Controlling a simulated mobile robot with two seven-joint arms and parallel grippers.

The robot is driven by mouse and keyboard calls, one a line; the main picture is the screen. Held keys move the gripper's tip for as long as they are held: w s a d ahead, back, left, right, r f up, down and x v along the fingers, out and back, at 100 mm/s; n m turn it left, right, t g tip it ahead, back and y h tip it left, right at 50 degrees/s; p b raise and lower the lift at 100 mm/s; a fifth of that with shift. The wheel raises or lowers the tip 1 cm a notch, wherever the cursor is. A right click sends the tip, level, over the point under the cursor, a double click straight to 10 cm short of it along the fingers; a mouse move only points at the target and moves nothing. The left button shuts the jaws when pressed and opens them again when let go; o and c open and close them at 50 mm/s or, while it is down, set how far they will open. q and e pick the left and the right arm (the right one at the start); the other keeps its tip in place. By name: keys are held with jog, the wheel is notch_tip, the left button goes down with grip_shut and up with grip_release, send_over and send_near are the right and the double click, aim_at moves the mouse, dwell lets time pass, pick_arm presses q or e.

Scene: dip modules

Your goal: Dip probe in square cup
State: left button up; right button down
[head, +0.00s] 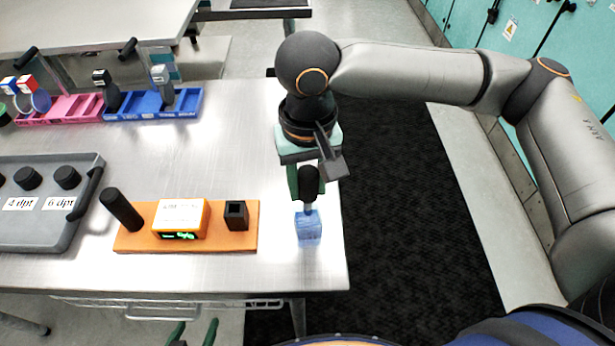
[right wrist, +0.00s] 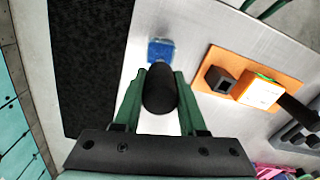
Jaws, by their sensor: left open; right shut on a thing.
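The square cup (head: 308,230) is a clear blue, box-shaped cup near the right edge of the metal table. It also shows in the right wrist view (right wrist: 160,50). My right gripper (head: 307,186) points down above it, shut on the black handle of the probe (right wrist: 160,90). In the head view, the probe's grey lower part (head: 307,207) reaches down to the cup's top. I cannot tell how far the tip is inside; the handle hides it in the wrist view. My left gripper (head: 193,335) shows only its green fingertips, apart and empty, at the bottom edge.
An orange base (head: 130,240) left of the cup carries an orange meter (head: 180,218) and a black square holder (head: 236,216). A grey tray (head: 60,240) with black knobs lies further left. Blue (head: 150,106) and pink (head: 73,108) racks stand at the back. The table edge is close right of the cup.

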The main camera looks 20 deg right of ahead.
jog(key=shift+f+b, duration=0.55)
jog(key=shift+f, duration=2)
notch_tip(320, 180, up, 3)
jog(key=p, duration=0.3)
jog(key=shift+f, duration=0.15)
jog(key=shift+r, duration=2.4)
